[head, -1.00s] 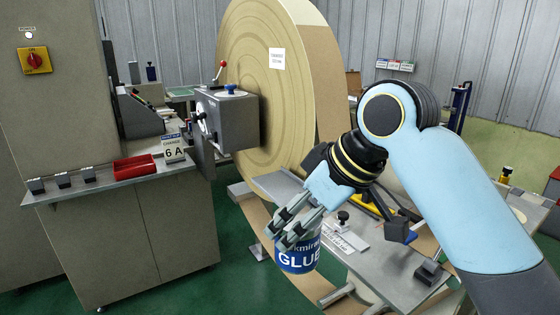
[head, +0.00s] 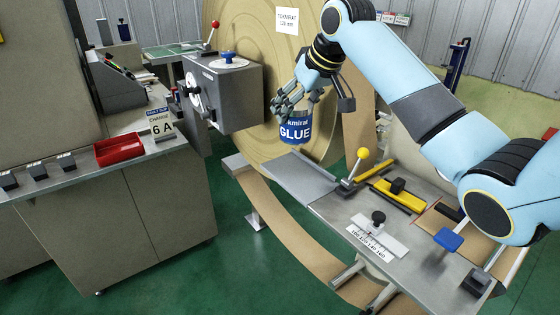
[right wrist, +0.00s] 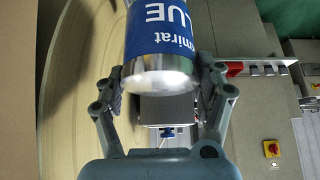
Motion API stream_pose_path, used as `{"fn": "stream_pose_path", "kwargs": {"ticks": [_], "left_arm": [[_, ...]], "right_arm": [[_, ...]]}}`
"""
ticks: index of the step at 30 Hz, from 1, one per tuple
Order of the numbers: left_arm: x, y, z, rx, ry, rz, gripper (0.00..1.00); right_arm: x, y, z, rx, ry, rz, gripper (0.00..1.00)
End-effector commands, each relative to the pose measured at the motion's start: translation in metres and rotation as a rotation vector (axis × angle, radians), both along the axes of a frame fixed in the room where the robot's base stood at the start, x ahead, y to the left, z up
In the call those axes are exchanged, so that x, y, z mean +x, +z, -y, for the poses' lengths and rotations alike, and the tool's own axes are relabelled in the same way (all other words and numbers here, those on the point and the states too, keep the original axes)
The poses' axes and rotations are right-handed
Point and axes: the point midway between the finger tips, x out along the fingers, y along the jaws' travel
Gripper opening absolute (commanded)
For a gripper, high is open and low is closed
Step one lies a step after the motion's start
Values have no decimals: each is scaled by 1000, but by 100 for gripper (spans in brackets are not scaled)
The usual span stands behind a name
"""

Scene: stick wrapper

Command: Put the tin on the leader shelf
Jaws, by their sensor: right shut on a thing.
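The tin (head: 295,131) is a blue can with white "GLUE" lettering. My right gripper (head: 287,105) is shut on it and holds it upright in the air, in front of the large reel. In the right wrist view the tin (right wrist: 166,40) sits between the two fingers (right wrist: 165,92), its pale metal end toward me. A flat grey shelf (head: 293,180) at the left end of the steel bench shows just below the tin in the head view. Its surface is bare. The exact height of the tin over it cannot be told. My left gripper is not in view.
The large tan reel (head: 245,38) stands behind the tin. A grey box with a red-knobbed lever (head: 232,90) is to its left. A yellow-knobbed lever (head: 362,154) rises right of the shelf. A red tray (head: 119,149) lies on the left counter.

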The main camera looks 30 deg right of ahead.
Motion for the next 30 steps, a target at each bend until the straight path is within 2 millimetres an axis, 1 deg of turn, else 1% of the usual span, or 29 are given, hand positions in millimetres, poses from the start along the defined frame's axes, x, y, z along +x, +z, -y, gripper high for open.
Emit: {"fn": "stream_pose_path", "kwargs": {"ticks": [2,4,6,9,11,13,16,19,21,24,26,30], "left_arm": [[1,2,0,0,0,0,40],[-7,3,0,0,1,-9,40],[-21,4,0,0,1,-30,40],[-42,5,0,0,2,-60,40],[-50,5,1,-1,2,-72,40],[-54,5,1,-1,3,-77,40],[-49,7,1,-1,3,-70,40],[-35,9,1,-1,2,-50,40],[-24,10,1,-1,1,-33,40],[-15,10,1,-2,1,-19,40],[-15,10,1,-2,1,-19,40],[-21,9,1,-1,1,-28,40]], "right_arm": [[-1,-9,0,0,0,-5,22],[-1,-23,0,1,0,-6,22],[-1,-37,-1,2,-1,-5,22],[-1,-52,0,1,1,-3,22],[-1,-58,0,0,1,-2,22],[-1,-65,0,1,1,-2,22],[-1,-81,-1,1,1,-3,22],[-2,-94,0,-1,1,-3,22],[-1,-98,0,-1,1,0,22],[-1,-99,0,-2,1,1,22],[-1,-99,0,-1,2,1,22],[-1,-100,0,-1,1,0,22]]}}
